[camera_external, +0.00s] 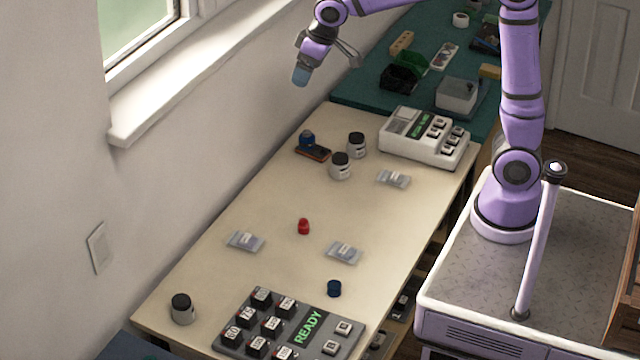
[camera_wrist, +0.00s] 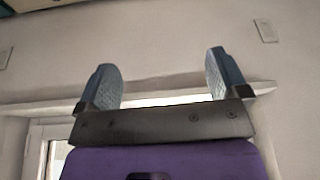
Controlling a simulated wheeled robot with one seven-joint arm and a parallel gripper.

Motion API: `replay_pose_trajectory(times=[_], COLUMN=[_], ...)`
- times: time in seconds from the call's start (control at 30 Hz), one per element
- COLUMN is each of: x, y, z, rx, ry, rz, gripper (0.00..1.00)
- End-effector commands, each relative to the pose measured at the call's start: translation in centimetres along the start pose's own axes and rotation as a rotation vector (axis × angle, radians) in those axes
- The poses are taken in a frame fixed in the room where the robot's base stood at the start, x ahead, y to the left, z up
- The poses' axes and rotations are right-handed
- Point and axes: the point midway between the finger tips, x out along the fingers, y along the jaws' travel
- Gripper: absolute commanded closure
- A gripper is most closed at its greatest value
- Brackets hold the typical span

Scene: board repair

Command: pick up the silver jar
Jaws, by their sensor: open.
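Three silver-grey jars with black lids stand upright on the cream table in the external view. One jar (camera_external: 340,166) and another jar (camera_external: 356,146) stand close together near the middle back. A third jar (camera_external: 183,309) stands at the near left corner. I cannot tell them apart by colour. My gripper (camera_external: 302,76) is raised above the far end of the table, near the wall and well away from the jars. In the wrist view my gripper (camera_wrist: 165,80) is open, with nothing between its fingers. No jar shows in that view.
A blue-topped item on a dark board (camera_external: 312,150) lies left of the jar pair. A white keyed device (camera_external: 425,137) stands to the right. Bagged parts (camera_external: 394,179), a red cap (camera_external: 303,226), a blue cap (camera_external: 334,288) and a grey READY panel (camera_external: 308,327) lie nearer.

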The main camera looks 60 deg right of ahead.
Motion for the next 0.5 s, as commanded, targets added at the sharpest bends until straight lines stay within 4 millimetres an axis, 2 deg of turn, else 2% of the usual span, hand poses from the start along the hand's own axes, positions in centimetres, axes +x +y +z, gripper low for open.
replay_pose_trajectory(times=[0.03, 0.2, 0.37, 0.5], x=[1.6, 6.3, 11.5, 16.4], y=[-1.1, -4.8, -8.6, -12.1], z=[-1.4, -5.3, -8.1, -9.9], rx=[-0.011, -0.034, -0.055, -0.074], ry=[-0.012, -0.036, -0.06, -0.078], rz=[-0.003, -0.011, -0.016, -0.02], gripper=[0.07, 0.07, 0.07, 0.07])
